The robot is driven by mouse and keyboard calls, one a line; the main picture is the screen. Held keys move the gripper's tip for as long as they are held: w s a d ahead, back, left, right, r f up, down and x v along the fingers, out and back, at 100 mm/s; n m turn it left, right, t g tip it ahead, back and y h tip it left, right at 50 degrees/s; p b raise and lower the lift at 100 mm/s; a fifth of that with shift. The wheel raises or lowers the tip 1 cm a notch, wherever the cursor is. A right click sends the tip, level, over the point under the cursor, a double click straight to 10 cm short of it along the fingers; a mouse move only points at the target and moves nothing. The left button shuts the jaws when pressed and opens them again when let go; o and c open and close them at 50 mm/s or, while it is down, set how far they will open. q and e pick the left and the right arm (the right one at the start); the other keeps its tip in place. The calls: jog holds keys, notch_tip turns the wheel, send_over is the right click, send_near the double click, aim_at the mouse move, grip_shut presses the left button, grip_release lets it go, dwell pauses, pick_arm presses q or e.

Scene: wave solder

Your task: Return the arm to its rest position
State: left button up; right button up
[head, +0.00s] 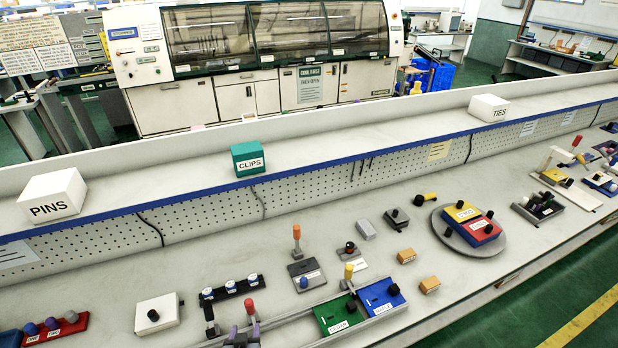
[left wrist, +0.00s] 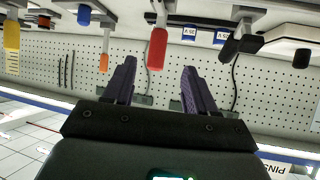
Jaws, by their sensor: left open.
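My left gripper (head: 245,332) is at the bottom edge of the head view, left of the green block (head: 338,315). Its purple fingers are apart. In the left wrist view the left gripper (left wrist: 159,68) is open, with nothing between its fingers. A red handle (left wrist: 157,48) shows just beyond the gap between the fingertips; I cannot tell how far off it is. In the head view a red-topped handle (head: 250,306) stands right by the fingers. Most of my left arm is outside the head view. My right gripper is in neither view.
The blue block (head: 381,298) adjoins the green one. A pegboard ledge holds the PINS box (head: 52,196) and CLIPS box (head: 248,158). Bench between rack and pegboard is clear.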

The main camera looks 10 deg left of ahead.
pick_arm(q)
jog(key=s+a+f+m, duration=0.1)
jog(key=s+a+m, duration=0.1)
jog(key=s, duration=0.7)
jog(key=s+d+r+m+g+h, duration=0.2)
jog(key=s+d+r+g, duration=0.15)
jog(key=s+r, duration=0.3)
jog(key=s+d+r+m+g+h, duration=0.2)
jog(key=s+d+r+g, duration=0.15)
jog(key=s+r, duration=0.35)
jog(key=w+p+v, duration=0.1)
jog(key=p+v, duration=1)
jog(key=p, duration=0.2)
jog(key=shift+w+r+g, duration=0.3)
jog(key=shift+r, duration=0.3)
